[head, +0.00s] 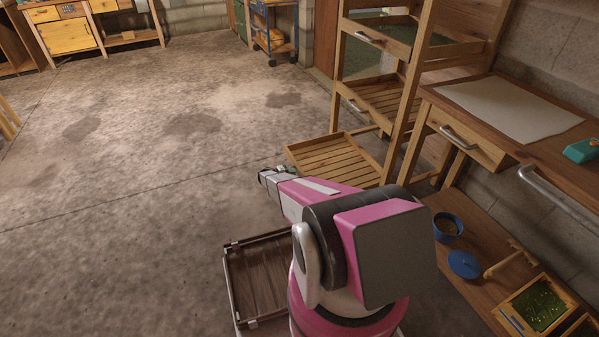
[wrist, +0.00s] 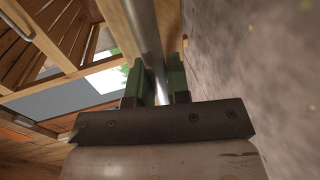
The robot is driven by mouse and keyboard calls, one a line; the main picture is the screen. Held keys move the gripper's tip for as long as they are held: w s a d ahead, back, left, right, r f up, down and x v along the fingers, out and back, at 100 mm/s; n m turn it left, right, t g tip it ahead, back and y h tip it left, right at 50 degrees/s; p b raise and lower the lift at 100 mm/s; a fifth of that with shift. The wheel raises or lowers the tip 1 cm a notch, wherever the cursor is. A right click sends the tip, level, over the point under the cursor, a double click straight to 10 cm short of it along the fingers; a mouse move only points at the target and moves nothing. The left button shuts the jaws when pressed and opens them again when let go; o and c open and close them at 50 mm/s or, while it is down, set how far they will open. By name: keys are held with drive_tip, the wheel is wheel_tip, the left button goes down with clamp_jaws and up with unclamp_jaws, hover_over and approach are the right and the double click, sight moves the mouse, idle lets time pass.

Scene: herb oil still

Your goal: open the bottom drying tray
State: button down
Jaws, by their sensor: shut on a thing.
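The wooden drying rack (head: 412,85) stands at the upper right in the head view. Its bottom drying tray (head: 335,162), with a slatted floor, juts out past the rack's front posts near the floor, so it stands open. My gripper (head: 264,174) is low, at the front left of this tray; its fingers are small and partly hidden by my arm in the head view. In the wrist view my gripper (wrist: 161,88) has its green-padded fingers shut on a metal bar handle (wrist: 147,38). The tray's handle is not clear in the head view.
Higher rack trays have metal handles, one at the upper front (head: 370,40). A workbench (head: 480,100) with a drawer stands at right. A low shelf holds a blue pot (head: 447,228). A dark slatted carrier (head: 262,275) is beside my arm. Concrete floor at left is clear.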

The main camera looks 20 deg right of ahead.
drive_tip(key=shift+a, duration=0.45)
drive_tip(key=c, duration=1.1)
unclamp_jaws()
drive_tip(key=v, duration=1)
drive_tip(key=shift+a, duration=0.35)
drive_tip(key=shift+s, duration=0.1)
